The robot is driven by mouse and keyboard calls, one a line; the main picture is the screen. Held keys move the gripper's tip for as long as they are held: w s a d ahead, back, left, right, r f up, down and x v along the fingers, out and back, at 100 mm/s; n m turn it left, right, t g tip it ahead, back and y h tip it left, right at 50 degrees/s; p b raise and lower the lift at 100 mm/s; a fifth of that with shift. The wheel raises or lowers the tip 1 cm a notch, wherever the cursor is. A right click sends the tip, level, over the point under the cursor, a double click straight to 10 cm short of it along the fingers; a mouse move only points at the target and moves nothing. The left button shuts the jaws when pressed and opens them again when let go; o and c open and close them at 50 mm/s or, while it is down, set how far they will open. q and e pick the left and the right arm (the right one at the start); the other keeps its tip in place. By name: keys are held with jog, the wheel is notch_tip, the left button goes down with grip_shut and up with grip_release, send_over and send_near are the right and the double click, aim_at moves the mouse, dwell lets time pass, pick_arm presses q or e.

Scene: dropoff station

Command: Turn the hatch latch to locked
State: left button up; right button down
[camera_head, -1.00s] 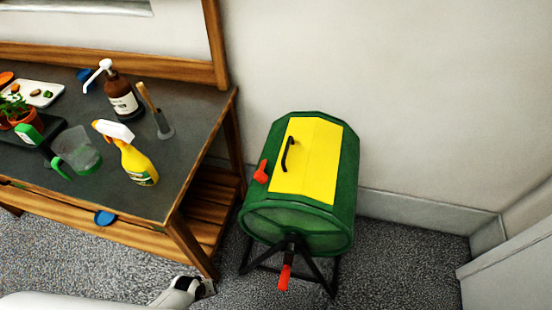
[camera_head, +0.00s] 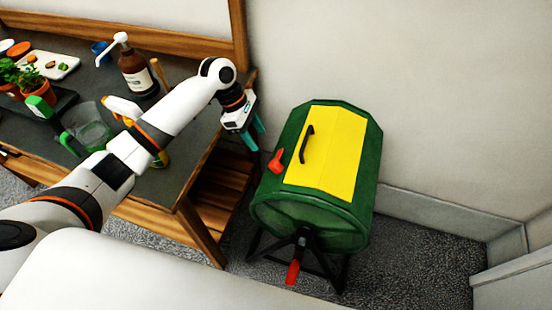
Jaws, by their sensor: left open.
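The hatch (camera_head: 335,148) is a yellow panel with a black handle (camera_head: 306,144), closed on top of a green drum (camera_head: 290,215). The red hatch latch (camera_head: 276,161) sits on the drum just left of the hatch. My left gripper (camera_head: 256,137) is open and empty, its teal fingers pointing down, a little above and left of the latch and apart from it. My right gripper does not show.
The drum stands on a black frame with a red-gripped crank (camera_head: 293,272) at its front. A wooden bench (camera_head: 190,195) at left holds a brown pump bottle (camera_head: 136,75), a watering can (camera_head: 88,130) and plants (camera_head: 32,80). Floor right of the drum is clear.

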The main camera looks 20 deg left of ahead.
aim_at(272, 163)
pick_arm(q)
jog(key=shift+n+g, duration=0.3)
jog(key=x, duration=0.6)
jog(key=s+d+x, duration=0.1)
jog(key=x, duration=0.2)
jog(key=shift+d+r+p, duration=0.1)
jog(key=shift+d+p, duration=0.1)
jog(key=shift+p, duration=0.2)
